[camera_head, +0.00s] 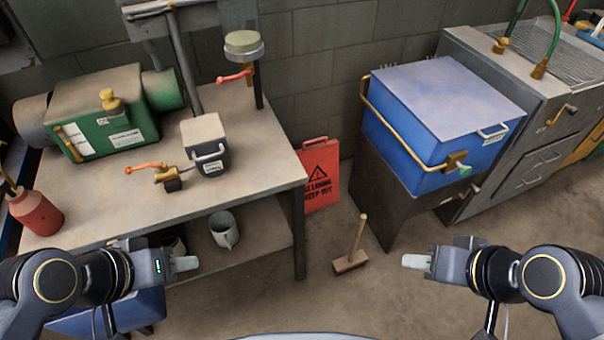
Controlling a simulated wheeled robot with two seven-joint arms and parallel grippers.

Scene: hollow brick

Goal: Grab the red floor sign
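The red floor sign (319,182) stands on the floor against the back wall, between the workbench and the dark stand under the blue box. It has a handle at its top, a black warning triangle and black lettering. The bench edge hides part of its left side. My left gripper (190,264) is in front of the bench at lower left, well short of the sign. My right gripper (410,262) is over the floor at lower right, also apart from the sign. Both hands point inward and appear empty. Their finger gaps cannot be made out.
A wooden mallet (351,262) stands on the floor in front of the sign, handle up. The workbench (240,172) carries a green machine (100,112) and a small dark box (206,146). The blue box (440,110) is at right. Floor between bench and stand is otherwise clear.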

